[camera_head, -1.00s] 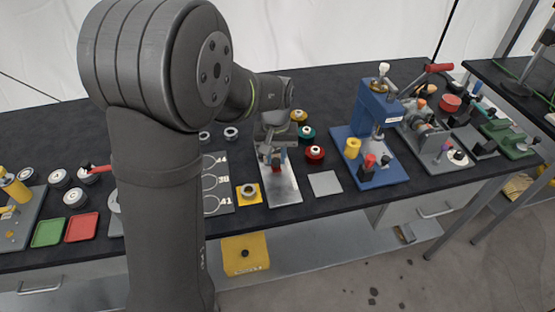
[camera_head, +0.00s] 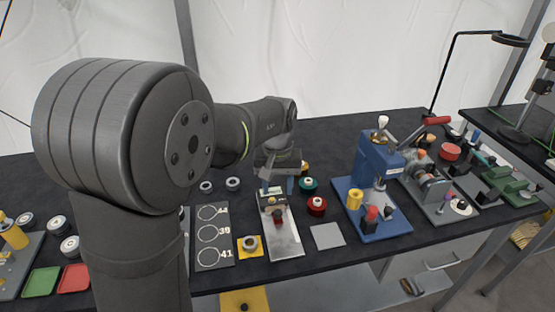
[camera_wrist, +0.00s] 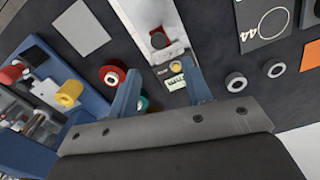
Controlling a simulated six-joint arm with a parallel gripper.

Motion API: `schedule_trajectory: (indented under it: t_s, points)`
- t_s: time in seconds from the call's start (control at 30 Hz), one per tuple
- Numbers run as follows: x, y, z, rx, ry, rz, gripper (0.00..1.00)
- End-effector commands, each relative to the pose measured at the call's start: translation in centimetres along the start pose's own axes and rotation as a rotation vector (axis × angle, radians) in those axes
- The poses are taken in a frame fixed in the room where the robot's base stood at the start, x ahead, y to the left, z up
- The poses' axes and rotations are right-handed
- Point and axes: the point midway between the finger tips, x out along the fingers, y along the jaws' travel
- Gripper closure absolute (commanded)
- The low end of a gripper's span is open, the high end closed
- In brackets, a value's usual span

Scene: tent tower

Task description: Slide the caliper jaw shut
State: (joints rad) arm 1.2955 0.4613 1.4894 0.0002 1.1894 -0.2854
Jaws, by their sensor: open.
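The caliper is a long silver plate (camera_head: 283,240) on the black bench, with a small display block at its far end and a dark red-topped slider knob near its middle. In the wrist view its pale plate (camera_wrist: 145,15) runs up between my fingers, with the display (camera_wrist: 176,83) and a brass-coloured round knob (camera_wrist: 175,67) near the gripper. My gripper (camera_head: 277,187) is over the far end of the caliper. In the wrist view my gripper (camera_wrist: 163,75) has its two blue-grey fingers wide apart, with nothing held between them. The jaw gap is too small to judge.
A numbered ring board (camera_head: 213,235) and a yellow pad with a ring (camera_head: 249,246) lie left of the caliper. Red (camera_head: 316,205) and teal (camera_head: 308,185) spools stand close on its right. A blue press (camera_head: 375,185) stands further right. A bare grey plate (camera_head: 327,236) lies between.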

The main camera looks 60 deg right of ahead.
Motion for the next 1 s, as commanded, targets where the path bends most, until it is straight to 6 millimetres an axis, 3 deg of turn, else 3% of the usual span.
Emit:
schedule_trajectory:
  t_s: [0.2,0.4,0.6,1.0]
  points:
    - [-5.3,0.0,-0.1,0.0,0.005,0.001,0.55]
    - [-8.3,0.0,-0.1,0.0,0.003,0.001,0.55]
    - [-9.4,0.0,0.0,0.0,0.001,0.0,0.55]
    - [-9.4,0.0,0.0,0.0,0.001,0.0,0.55]
